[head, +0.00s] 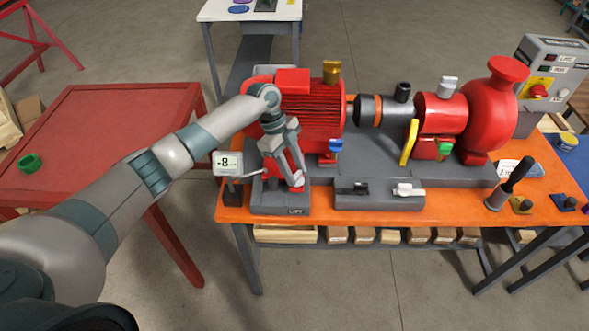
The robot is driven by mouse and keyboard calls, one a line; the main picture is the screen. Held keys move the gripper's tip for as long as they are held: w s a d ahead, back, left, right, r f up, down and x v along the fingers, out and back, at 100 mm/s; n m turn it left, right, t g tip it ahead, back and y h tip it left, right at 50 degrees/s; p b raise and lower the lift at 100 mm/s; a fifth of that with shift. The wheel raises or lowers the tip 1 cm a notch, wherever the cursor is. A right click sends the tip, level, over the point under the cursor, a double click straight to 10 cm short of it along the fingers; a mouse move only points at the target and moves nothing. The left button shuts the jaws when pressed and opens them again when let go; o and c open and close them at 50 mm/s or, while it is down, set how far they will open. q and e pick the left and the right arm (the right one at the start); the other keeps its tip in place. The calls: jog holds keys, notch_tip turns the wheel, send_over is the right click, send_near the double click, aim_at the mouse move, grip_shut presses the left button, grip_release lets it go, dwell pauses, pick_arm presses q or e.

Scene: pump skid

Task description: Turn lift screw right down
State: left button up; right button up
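I cannot pick out the right lift screw for sure. A blue-headed part (335,146) stands at the motor's right front foot, to the right of my gripper and apart from it. My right gripper is not in view.
A gauge reading about -8 (227,163) stands left of the block. A grey block with black and white clamps (379,200) lies to the right, before the coupling and red pump (490,112). A dark upright handle (511,183) stands on the orange table (455,210).

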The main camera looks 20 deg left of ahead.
pick_arm(q)
jog(key=c, duration=0.5)
jog(key=shift+o, duration=0.2)
